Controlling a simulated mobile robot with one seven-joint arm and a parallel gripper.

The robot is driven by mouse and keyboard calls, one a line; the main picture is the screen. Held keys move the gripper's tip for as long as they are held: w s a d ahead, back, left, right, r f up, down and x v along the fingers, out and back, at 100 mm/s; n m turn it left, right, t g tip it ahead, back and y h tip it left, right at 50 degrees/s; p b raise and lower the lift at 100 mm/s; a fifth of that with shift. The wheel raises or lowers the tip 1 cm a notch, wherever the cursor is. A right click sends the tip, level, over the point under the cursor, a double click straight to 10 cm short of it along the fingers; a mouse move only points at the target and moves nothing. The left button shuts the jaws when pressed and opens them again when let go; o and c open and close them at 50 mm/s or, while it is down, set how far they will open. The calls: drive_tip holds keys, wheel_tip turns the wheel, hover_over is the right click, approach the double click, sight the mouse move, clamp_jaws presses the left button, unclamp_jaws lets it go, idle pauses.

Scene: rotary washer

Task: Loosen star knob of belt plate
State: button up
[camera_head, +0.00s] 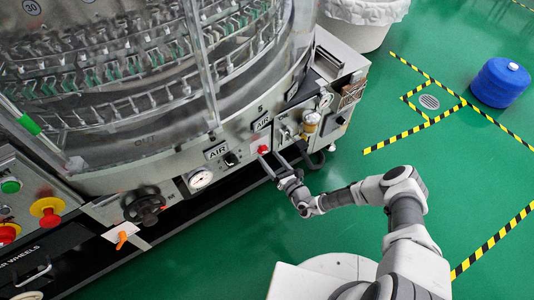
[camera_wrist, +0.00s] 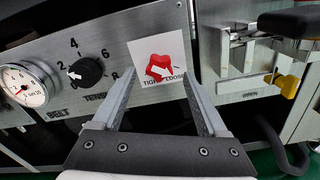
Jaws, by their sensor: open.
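The red star knob (camera_wrist: 157,64) sits on a white label plate in the wrist view. In the head view my gripper (camera_head: 271,154) is close to the panel at the knob.
A black dial (camera_wrist: 86,72) with a number scale and a round gauge (camera_wrist: 27,85) are left of the knob. A metal bracket with a black handle (camera_wrist: 288,24) and a yellow knob (camera_wrist: 288,85) are on the right. Green floor (camera_head: 475,170) lies open right of the machine.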

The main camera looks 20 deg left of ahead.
drive_tip(key=p+v, duration=0.2)
drive_tip(key=v, duration=1.2)
drive_tip(key=shift+s+d, duration=0.15)
drive_tip(key=shift+d, duration=0.1)
drive_tip(key=w+d+r+n+g+h, duration=0.1)
drive_tip(key=d+r+n+g, duration=0.1)
drive_tip(key=r+n+g, duration=1)
drive_tip(key=w+d+r+n+g, duration=0.1)
drive_tip(key=d+r+n+g, duration=0.15)
drive_tip(key=r+n, duration=1)
drive_tip(key=s+d+r+n+t+h, duration=0.2)
drive_tip(key=s+d+r+t+h, duration=0.15)
drive_tip(key=s+r, duration=0.45)
drive_tip(key=s+d+r+n+t+h, duration=0.25)
drive_tip(key=d+r+h, duration=0.25)
drive_tip(key=r, duration=0.8)
drive_tip(key=s+d+r+n+t+h, duration=0.15)
drive_tip(key=s+d+r+h, duration=0.35)
drive_tip(key=r, duration=0.5)
wheel_tip(320, 180, up, 16)
drive_tip(key=s+p, duration=0.1)
drive_tip(key=p, duration=1.4)
drive_tip(key=shift+s+a+f+m+t+y+p, duration=0.2)
drive_tip(key=shift+s+m+t+y+p, duration=0.15)
drive_tip(key=shift+t+y, duration=0.1)
